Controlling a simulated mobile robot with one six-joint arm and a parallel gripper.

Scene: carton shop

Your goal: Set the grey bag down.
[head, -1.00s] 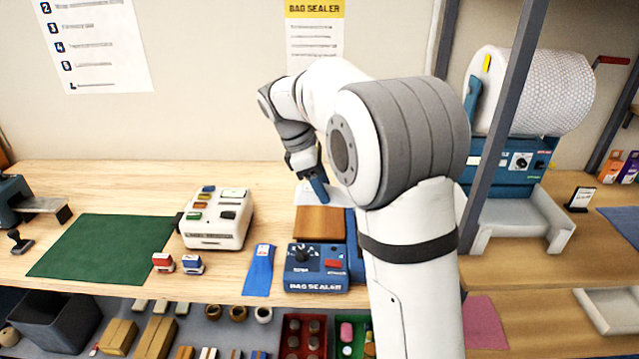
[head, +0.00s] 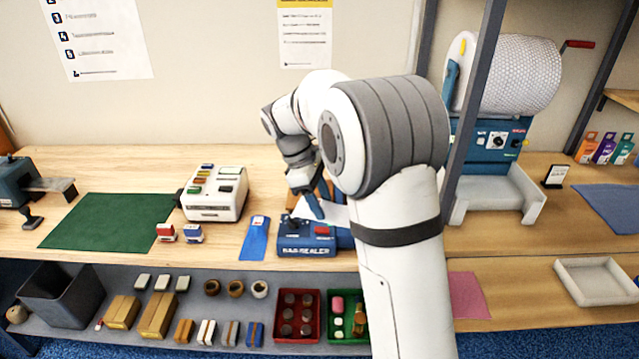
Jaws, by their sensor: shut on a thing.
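My gripper (head: 318,211) is pointed down, shut on a pale grey, flat bag (head: 337,217). The bag shows just right of the fingers, and much of it is hidden by the gripper and my arm. The gripper and bag are in front of or over the blue bag sealer (head: 295,240), near its dial and red button. I cannot tell whether the bag touches the sealer. The sealer's brown top (head: 327,188) shows only in part behind the gripper.
A blue bag-like piece (head: 255,240) lies left of the sealer. Two small stamps (head: 193,233), a white label machine (head: 215,195) and a green mat (head: 105,222) are further left. The green mat is bare. A grey post (head: 470,120) and a roll machine (head: 495,150) stand right of my arm.

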